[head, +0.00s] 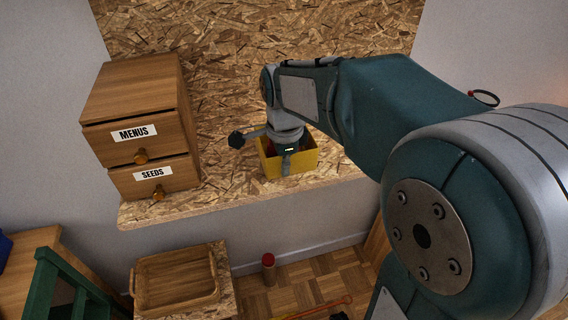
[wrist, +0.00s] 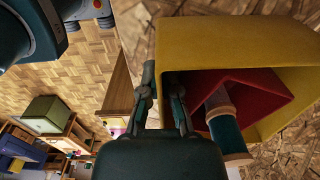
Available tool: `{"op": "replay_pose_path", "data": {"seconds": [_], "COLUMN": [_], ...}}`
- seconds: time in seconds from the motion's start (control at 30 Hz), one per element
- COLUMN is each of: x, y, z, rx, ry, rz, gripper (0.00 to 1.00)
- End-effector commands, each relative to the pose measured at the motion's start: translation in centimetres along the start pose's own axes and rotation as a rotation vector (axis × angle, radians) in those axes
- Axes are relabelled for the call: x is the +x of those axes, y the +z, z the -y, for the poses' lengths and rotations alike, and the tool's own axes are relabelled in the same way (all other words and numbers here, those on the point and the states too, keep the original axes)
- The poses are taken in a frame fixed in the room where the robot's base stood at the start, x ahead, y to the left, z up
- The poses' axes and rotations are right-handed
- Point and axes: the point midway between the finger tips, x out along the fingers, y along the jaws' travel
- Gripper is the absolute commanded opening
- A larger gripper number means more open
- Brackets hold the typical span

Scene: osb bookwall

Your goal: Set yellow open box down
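The yellow open box (head: 305,160) is at the front of the chipboard shelf in the head view, upright. I cannot tell for sure whether its base touches the shelf. My gripper (head: 286,165) is at its front wall, with one finger showing outside it. In the wrist view the yellow box (wrist: 235,40) fills the upper right. My gripper (wrist: 163,100) has its fingers on either side of the near wall and looks shut on it. Inside the box are a red piece (wrist: 255,90) and a teal spool-like thing (wrist: 225,130). The pinch itself is partly hidden.
A wooden drawer unit (head: 145,125) labelled MENUS and SEEDS stands left on the shelf (head: 220,190). Bare shelf lies between it and the box. Below are a wooden tray (head: 175,280), a red-topped cylinder (head: 268,268) and a green chair-like frame (head: 60,280).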

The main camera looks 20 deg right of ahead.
Motion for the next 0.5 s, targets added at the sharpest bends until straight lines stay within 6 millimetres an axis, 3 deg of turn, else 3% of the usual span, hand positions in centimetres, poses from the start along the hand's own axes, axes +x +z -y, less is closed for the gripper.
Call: {"op": "replay_pose_path", "data": {"seconds": [0.03,0.1,0.5], "x": [0.02,0.01,-0.34], "y": [-0.06,-0.08,0.00], "z": [-0.01,-0.01,0.01], "rx": [0.001,0.001,0.000], "ry": [0.001,0.001,-0.001], "rz": [0.000,0.000,0.000], "gripper": [0.21,0.43,0.43]}}
